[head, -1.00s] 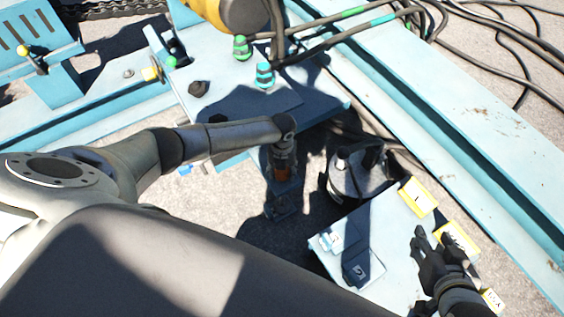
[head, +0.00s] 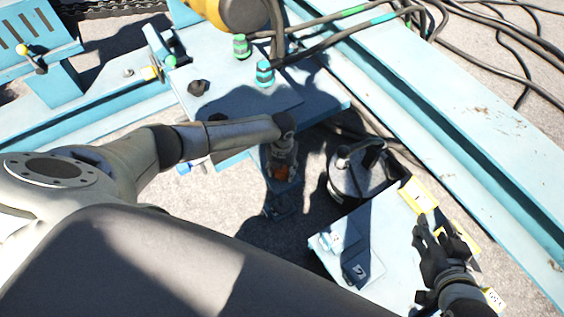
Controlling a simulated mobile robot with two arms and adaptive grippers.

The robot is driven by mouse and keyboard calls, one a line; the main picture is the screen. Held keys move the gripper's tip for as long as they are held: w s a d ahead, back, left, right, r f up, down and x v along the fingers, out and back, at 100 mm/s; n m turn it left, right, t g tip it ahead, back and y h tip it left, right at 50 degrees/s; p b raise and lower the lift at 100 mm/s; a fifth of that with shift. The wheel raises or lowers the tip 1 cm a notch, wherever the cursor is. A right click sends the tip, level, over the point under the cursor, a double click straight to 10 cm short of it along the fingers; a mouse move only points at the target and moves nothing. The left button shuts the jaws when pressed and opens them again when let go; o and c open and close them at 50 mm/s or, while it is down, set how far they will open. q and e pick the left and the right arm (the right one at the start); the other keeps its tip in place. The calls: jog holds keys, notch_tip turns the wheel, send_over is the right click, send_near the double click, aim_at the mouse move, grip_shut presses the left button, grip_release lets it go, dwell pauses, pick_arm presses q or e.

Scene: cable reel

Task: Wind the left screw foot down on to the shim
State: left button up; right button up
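My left gripper (head: 281,172) points down in the shadow beside the front edge of the blue reel-frame plate (head: 325,105). Its fingers are dark and small, so I cannot tell how far they are closed. An orange-brown patch shows at its fingertips; I cannot tell what it belongs to. The left screw foot is not clear to me, and my gripper and the shadow cover that spot. A dark blue flat piece (head: 277,210) lies just below the gripper on the ground, perhaps the shim. My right gripper (head: 432,238) is over the pale blue table, fingers spread, holding nothing visible.
The pale blue table (head: 395,262) carries yellow-edged labels (head: 418,194) and small blue blocks (head: 352,256). A round black item (head: 360,172) stands behind it. A long blue beam (head: 450,135) runs along the right.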

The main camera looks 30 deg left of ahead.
pick_arm(q)
jog(key=o, duration=0.3)
jog(key=shift+r, duration=0.2)
notch_tip(320, 180, up, 12)
jog(key=shift+f, duration=0.2)
jog(key=shift+w, duration=0.1)
dwell(0.3)
